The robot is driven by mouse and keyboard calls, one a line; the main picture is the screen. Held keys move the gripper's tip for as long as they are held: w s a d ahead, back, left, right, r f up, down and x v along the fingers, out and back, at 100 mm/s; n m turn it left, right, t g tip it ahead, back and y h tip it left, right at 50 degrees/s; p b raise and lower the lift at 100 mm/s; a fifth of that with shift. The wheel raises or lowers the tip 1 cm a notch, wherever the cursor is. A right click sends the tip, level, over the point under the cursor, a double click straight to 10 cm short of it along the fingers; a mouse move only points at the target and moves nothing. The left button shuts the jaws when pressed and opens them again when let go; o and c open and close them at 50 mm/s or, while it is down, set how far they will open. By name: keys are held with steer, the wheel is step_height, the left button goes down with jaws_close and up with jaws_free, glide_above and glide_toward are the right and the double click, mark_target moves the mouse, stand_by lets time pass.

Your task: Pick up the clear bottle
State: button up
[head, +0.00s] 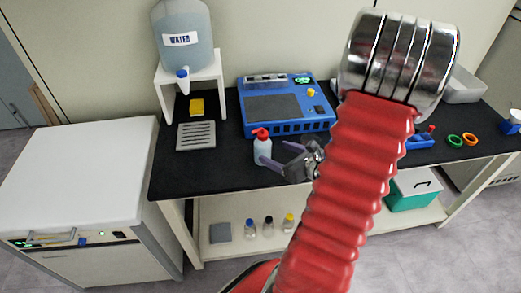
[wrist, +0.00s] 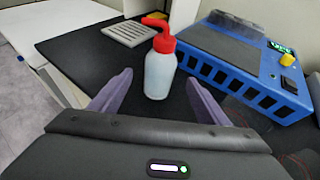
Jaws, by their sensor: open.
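A clear, whitish squeeze bottle (head: 262,150) with a red cap and bent red spout stands upright on the black bench top, in front of the blue device. In the wrist view the bottle (wrist: 160,74) is centred ahead, between the lines of my two purple fingers. My gripper (head: 276,154) is open and empty, just right of the bottle in the head view. In the wrist view my gripper (wrist: 160,80) has a finger on each side of the bottle's lower part, with gaps showing. Whether the fingertips reach past the bottle I cannot tell.
The blue device (head: 288,106) stands close behind the bottle. A grey slotted tray (head: 196,136) and a water dispenser (head: 184,38) are to the left. Several small capped bottles (head: 268,226) stand on the lower shelf. My red arm hides part of the bench.

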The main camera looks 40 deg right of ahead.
mark_target(269, 150)
steer(key=shift+x, duration=3.5)
steer(key=shift+w+f, duration=0.1)
steer(key=shift+x, duration=2.5)
steer(key=shift+a+f, duration=0.1)
steer(key=shift+c, duration=0.5)
steer(key=c, duration=1.2)
